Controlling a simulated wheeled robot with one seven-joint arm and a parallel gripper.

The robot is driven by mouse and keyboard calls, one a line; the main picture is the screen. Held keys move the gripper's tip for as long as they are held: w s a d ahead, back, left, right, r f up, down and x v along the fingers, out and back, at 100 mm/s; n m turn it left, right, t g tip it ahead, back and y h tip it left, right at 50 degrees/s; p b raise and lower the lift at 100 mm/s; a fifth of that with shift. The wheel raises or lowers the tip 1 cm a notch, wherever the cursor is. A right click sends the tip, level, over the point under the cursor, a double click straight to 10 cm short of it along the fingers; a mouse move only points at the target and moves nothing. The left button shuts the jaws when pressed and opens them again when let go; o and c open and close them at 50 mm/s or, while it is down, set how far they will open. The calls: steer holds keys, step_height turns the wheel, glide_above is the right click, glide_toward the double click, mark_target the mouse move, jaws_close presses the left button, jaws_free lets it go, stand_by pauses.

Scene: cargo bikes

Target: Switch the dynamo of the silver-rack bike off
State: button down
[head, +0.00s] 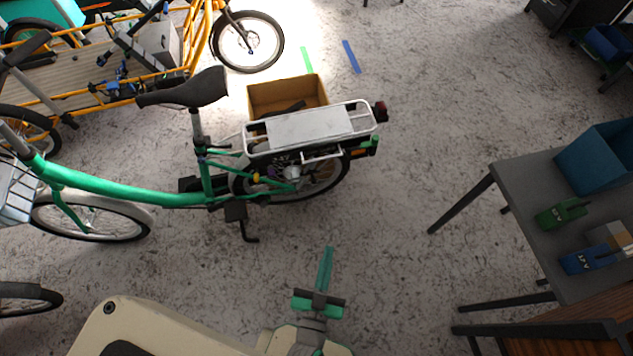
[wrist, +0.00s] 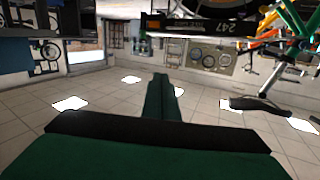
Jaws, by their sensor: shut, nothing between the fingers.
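The green bike (head: 130,190) with a silver rack (head: 308,127) stands left of centre in the head view, its rear wheel (head: 325,187) under the rack. Small yellow and purple parts (head: 257,177) sit by that wheel's front side. I cannot tell which part is the dynamo or how its switch is set. My gripper (head: 326,258) is in front of the rear wheel, lower in the picture and apart from the bike. Its green fingers are together and empty; they also show in the wrist view (wrist: 160,85), which looks upside down and does not clearly show the dynamo.
A cardboard box (head: 287,92) stands behind the rack. An orange cargo bike (head: 190,40) is at upper left. A grey table (head: 540,230) at right holds a blue bin (head: 598,158), a green device (head: 561,213) and a blue one (head: 588,260). Floor between bike and table is clear.

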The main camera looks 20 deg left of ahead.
steer(key=w+a+f+n+g+y, duration=0.2)
steer(key=w+a+f+y, duration=0.1)
steer(key=w+f, duration=0.6)
steer(key=w+a+f+n+g+y, duration=0.2)
steer(key=w+a+f, duration=0.4)
steer(key=w, duration=1.1)
step_height(320, 180, down, 4)
steer(key=shift+f+n+g+y, duration=0.1)
steer(key=shift+n+g+y, duration=0.2)
steer(key=shift+g+y, duration=0.45)
steer(key=w+a+f, duration=0.6)
steer(key=shift+w+f, duration=0.35)
steer(key=shift+f, duration=0.05)
steer(key=shift+a, duration=0.1)
